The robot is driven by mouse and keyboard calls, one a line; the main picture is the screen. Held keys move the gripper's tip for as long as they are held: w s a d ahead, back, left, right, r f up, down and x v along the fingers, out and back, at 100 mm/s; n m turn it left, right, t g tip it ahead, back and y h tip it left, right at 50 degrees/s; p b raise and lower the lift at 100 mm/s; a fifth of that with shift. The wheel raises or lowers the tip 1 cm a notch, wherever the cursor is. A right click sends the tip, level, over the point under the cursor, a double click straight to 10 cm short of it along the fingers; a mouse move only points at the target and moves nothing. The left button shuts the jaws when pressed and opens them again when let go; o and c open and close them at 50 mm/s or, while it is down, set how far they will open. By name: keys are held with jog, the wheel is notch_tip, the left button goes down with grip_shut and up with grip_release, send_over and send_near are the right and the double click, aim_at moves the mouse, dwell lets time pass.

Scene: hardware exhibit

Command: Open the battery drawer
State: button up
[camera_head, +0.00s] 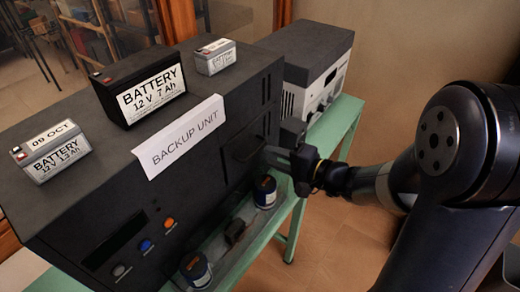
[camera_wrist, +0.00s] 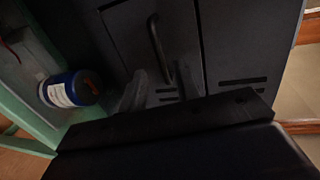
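The black backup unit (camera_head: 215,190), with a white "BACKUP UNIT" label on top, stands on a green table. Its front has a panel, apparently the battery drawer (camera_head: 238,170), with a dark bar handle (camera_head: 243,145). The panel (camera_wrist: 120,35) looks closed, flush with its surround, in the wrist view. There the handle (camera_wrist: 156,42) runs down toward the space between my fingers. My gripper (camera_head: 280,148) is at the unit's front, near the handle. In the wrist view my gripper (camera_wrist: 160,88) has its fingers apart. I cannot tell whether they touch the handle.
Batteries stand on the unit: a large black one (camera_head: 138,85) and smaller grey ones (camera_head: 215,57) (camera_head: 50,150). Dark blue cylinders (camera_head: 265,192) (camera_head: 195,270) stand on the green table (camera_head: 340,125) before the unit. A grey-white device (camera_head: 310,60) stands behind. Open floor lies right.

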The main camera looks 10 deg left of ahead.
jog(key=shift+p+x, duration=0.45)
jog(key=shift+x, duration=2.15)
jog(key=shift+c, duration=0.3)
grip_shut()
